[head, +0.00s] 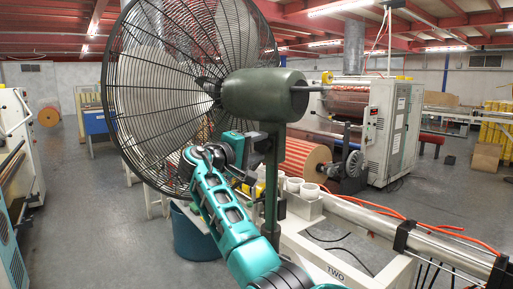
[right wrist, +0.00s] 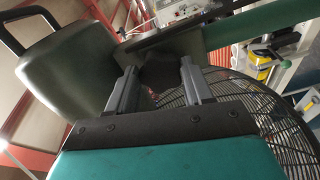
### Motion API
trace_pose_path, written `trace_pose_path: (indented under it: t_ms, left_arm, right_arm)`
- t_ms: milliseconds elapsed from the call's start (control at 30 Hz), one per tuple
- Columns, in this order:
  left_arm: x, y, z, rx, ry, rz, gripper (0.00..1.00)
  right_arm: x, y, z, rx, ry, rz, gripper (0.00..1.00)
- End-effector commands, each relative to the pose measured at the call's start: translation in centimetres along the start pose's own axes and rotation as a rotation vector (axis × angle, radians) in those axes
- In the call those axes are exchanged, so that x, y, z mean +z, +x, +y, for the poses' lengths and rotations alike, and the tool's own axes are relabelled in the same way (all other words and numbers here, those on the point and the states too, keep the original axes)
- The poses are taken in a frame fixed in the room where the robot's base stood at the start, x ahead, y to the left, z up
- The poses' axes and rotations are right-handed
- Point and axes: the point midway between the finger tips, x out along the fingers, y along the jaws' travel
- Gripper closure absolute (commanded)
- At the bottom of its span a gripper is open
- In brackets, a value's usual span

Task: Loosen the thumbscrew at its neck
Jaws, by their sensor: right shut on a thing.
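A large fan with a black wire cage (head: 150,75) and a dark green motor housing (head: 265,96) stands on a dark green post (head: 271,190). The housing also shows at the left of the right wrist view (right wrist: 75,62). The dark thumbscrew (right wrist: 160,74) is at the neck, below the housing's mount. My right gripper (right wrist: 158,82) is shut on the thumbscrew, with one grey finger on each side. In the head view, my right gripper (head: 258,140) reaches the neck from the left of the post, behind my teal arm. My left gripper is out of view.
Behind the post are a red-striped roll (head: 306,161) and white cups (head: 309,190). A blue bin (head: 194,238) stands low beside my arm. A metal roller (head: 385,227) and orange cable lie at the right. Open grey floor (head: 85,205) lies at the left.

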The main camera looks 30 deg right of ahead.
Motion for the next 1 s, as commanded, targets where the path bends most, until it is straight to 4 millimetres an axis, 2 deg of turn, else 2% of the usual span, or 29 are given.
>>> trace_pose_path:
  t_ms: [333, 367, 600, 867, 1000]
  left_arm:
    - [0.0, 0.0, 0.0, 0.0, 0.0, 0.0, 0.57]
    - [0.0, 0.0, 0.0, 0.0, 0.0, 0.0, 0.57]
    - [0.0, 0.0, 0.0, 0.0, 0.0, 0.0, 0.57]
    - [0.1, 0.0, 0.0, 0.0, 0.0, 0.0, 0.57]
    - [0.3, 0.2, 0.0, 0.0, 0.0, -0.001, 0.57]
  right_arm:
    - [0.0, 0.0, 0.0, 0.001, -0.002, 0.0, 0.8]
    - [0.0, 0.0, 0.0, 0.001, -0.001, 0.0, 0.47]
    - [0.0, 0.0, 0.0, 0.001, -0.001, 0.0, 0.24]
    - [0.0, -0.1, 0.0, 0.0, 0.0, 0.001, 0.23]
    - [-0.1, -1.3, -0.1, 0.0, 0.0, 0.003, 0.23]
